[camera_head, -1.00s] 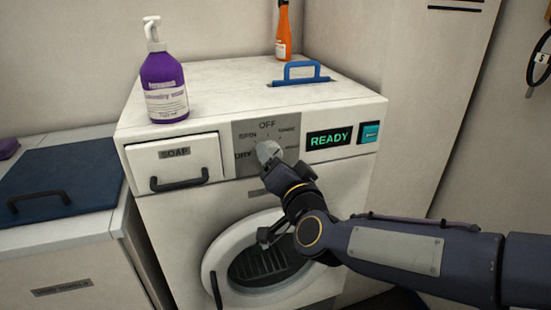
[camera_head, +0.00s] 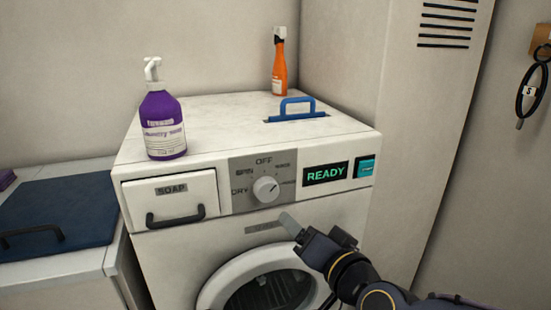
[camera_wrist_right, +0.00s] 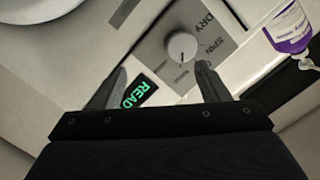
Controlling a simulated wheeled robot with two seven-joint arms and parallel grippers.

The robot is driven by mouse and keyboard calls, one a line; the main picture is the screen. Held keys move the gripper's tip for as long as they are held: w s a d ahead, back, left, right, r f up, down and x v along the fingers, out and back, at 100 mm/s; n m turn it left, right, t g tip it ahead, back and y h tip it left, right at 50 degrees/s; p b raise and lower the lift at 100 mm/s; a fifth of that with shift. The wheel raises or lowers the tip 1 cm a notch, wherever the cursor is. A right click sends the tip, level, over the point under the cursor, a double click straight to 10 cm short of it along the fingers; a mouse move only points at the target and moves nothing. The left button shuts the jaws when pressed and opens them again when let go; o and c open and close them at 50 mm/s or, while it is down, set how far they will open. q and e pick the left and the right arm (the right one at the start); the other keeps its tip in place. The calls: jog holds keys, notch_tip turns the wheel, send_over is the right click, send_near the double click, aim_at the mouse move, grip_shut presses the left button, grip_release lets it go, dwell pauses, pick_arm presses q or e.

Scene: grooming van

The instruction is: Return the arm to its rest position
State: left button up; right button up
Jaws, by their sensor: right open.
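My right gripper (camera_head: 290,222) is in front of the washing machine (camera_head: 235,255), below and to the right of the round dial (camera_head: 265,189). In the right wrist view the gripper (camera_wrist_right: 162,74) has its two fingers apart with nothing between them. The dial (camera_wrist_right: 182,47) shows beyond the fingertips, clear of them. In the head view the dial's mark points to the upper right. The display (camera_head: 325,173) reads READY. My left gripper is not in view.
The round door (camera_head: 225,284) is below my right gripper. A soap drawer (camera_head: 170,197) is left of the dial. A tall cabinet (camera_head: 410,110) stands at the right.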

jog(key=s+d+f+n+g+h, duration=0.1)
jog(key=s+d+f+g, duration=0.5)
jog(key=s, duration=0.5)
jog(key=s+d+f+n+g+h, duration=0.1)
jog(key=s+d+f+g+h, duration=0.15)
jog(key=s+d+f, duration=0.7)
notch_tip(320, 180, up, 15)
jog(key=a+p, duration=0.1)
jog(key=p, duration=1.3)
jog(key=shift+g+y, duration=0.35)
jog(key=shift+g, duration=0.1)
jog(key=shift+s+a+f, duration=0.1)
